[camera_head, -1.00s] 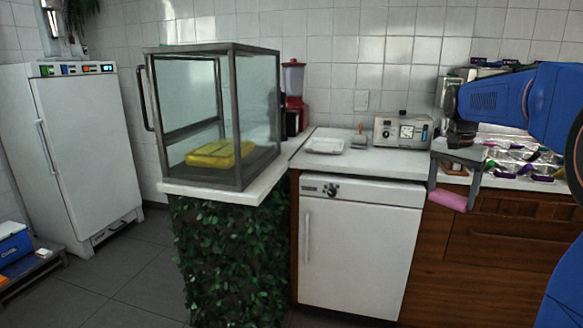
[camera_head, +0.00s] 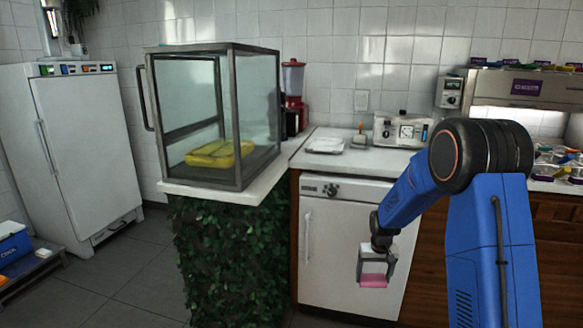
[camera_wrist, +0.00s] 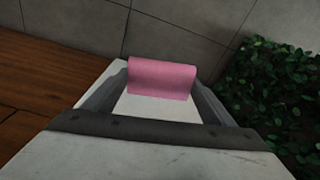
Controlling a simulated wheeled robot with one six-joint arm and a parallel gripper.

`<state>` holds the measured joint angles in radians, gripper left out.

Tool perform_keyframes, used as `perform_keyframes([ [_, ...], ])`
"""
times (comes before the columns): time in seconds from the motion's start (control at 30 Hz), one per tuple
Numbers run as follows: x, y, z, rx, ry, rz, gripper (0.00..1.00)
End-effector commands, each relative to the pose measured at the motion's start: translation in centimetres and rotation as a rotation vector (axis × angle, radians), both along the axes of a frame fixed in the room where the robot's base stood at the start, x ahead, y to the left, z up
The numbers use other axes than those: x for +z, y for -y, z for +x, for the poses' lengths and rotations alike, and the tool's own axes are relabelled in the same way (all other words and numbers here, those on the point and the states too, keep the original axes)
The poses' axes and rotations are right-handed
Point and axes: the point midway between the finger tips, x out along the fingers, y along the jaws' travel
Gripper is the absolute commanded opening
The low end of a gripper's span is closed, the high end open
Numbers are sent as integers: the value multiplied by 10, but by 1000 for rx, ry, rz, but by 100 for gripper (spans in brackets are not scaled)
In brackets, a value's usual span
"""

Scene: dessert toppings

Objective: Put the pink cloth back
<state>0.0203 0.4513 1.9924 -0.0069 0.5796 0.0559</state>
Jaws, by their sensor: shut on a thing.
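My gripper (camera_head: 373,278) is shut on the pink cloth (camera_head: 373,281), a small rolled or folded pink piece. It hangs in front of the white under-counter appliance, below the counter top and above the floor. In the wrist view the pink cloth (camera_wrist: 162,77) lies across between the two fingertips, with the grey floor beyond it. Nothing else touches the cloth.
A glass case (camera_head: 230,115) with a yellow tray (camera_head: 219,154) inside stands on a leaf-covered stand (camera_head: 225,265). The counter holds a white tray (camera_head: 325,145) and a machine with dials (camera_head: 402,130). A white fridge (camera_head: 85,150) stands at left. Floor between is clear.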

Motion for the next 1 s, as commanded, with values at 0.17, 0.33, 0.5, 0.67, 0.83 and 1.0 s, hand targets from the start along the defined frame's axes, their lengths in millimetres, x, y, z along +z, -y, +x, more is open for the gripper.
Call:
perform_keyframes([
  [0.17,-30,-13,-4,60,1,-2,45],
  [0.33,-58,-15,-8,73,-2,-2,45],
  [0.5,-108,-15,-18,71,-5,-2,45],
  [0.67,-151,-15,-28,71,-3,-2,45],
  [0.83,-177,-15,-36,71,0,-2,45],
  [1.0,-184,-15,-38,70,2,-2,45],
])
